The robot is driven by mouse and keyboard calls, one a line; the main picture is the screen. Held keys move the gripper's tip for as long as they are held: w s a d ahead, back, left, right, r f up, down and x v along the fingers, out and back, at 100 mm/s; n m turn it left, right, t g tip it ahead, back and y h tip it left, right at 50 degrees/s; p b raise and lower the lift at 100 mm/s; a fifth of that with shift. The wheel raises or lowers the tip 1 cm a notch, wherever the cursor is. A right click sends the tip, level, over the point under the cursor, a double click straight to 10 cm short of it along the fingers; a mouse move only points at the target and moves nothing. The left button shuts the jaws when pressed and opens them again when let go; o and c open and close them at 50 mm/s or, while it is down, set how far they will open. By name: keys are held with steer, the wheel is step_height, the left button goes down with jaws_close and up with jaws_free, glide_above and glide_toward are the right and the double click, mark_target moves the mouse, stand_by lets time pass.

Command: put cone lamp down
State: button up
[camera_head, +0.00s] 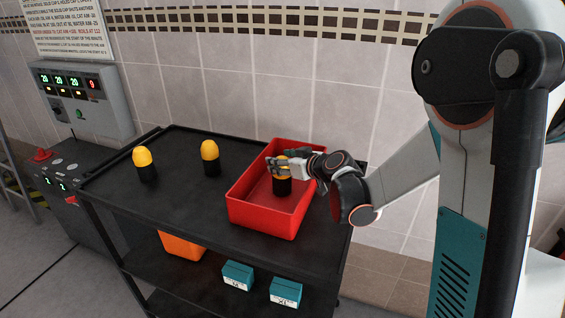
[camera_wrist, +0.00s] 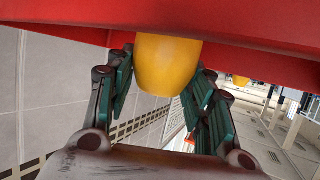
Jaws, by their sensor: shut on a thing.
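The cone lamp in my gripper has a yellow dome (camera_wrist: 167,62) and a black base (camera_head: 282,187). It is inside the red bin (camera_head: 262,217) on the black cart's top, toward the bin's back half. My gripper (camera_head: 280,166) is shut on the lamp's yellow part, with a finger on each side in the wrist view. The lamp looks upright. I cannot tell whether its base touches the bin floor. Two more cone lamps, one at left (camera_head: 145,165) and one in the middle (camera_head: 210,158), stand upright on the cart top, outside the bin.
The black cart top (camera_head: 170,205) is clear in front of the lamps. Its lower shelf holds an orange bin (camera_head: 181,246) and teal boxes (camera_head: 237,275). A control box with displays (camera_head: 80,100) hangs on the tiled wall at left. The bin's red walls surround my gripper's lamp.

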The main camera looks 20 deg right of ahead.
steer(key=shift+f, duration=0.15)
steer(key=o, duration=1.1)
steer(key=shift+r, duration=0.2)
steer(key=p+v, duration=0.2)
steer(key=v, duration=1)
